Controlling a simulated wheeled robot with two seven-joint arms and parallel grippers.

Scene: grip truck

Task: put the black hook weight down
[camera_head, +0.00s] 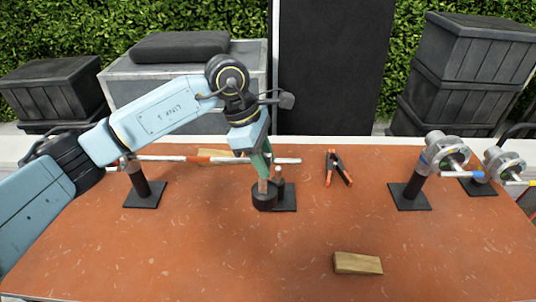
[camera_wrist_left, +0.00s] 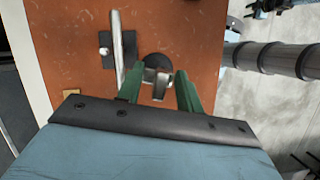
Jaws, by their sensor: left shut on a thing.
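The black hook weight (camera_head: 264,200) is a short dark cylinder with a lighter upright stem near the middle of the orange table. My left gripper (camera_head: 263,177) points down with its green fingers shut on that stem. The weight hangs upright just below the fingers, at the left edge of a small black stand base (camera_head: 287,198). I cannot tell whether it touches the table or the base. In the left wrist view the weight's dark round top (camera_wrist_left: 157,62) shows between and beyond the green fingers (camera_wrist_left: 160,88). My right gripper is out of view.
A red-and-white bar (camera_head: 180,159) runs behind the weight above stands. An orange-handled clamp (camera_head: 338,168) and a wooden wedge (camera_head: 358,263) lie to the right. Stands with metal heads (camera_head: 446,155) are farther right.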

